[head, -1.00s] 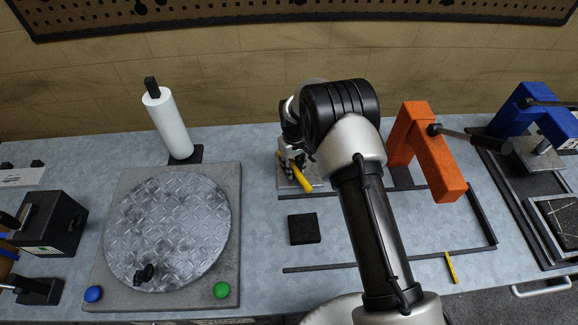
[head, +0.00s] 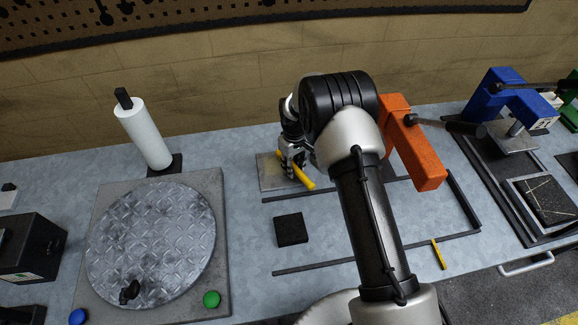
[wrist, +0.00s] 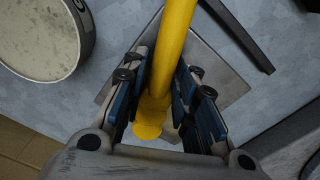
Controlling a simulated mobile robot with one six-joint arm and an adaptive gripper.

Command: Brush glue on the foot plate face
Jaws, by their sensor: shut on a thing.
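My gripper (head: 291,165) is shut on a yellow handle (head: 304,179), at the back of the bench. In the wrist view the yellow handle (wrist: 172,50) runs between the two fingers (wrist: 162,100), its rounded end towards the camera. The far end of the handle and any bristles are out of view. A flat, square, grey metal plate (head: 270,171) lies under and beside the gripper, partly covered by it. The plate also shows in the wrist view (wrist: 221,84), below the fingers. I cannot tell whether this is the foot plate, or whether glue is on it.
A round tin (wrist: 40,35) with a pale top stands beside the plate. A black square block (head: 291,229) lies in front. An orange clamp frame (head: 415,150) stands right. A round tread-plate turntable (head: 150,245) and white roll (head: 146,135) are left. Bench between block and rails is clear.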

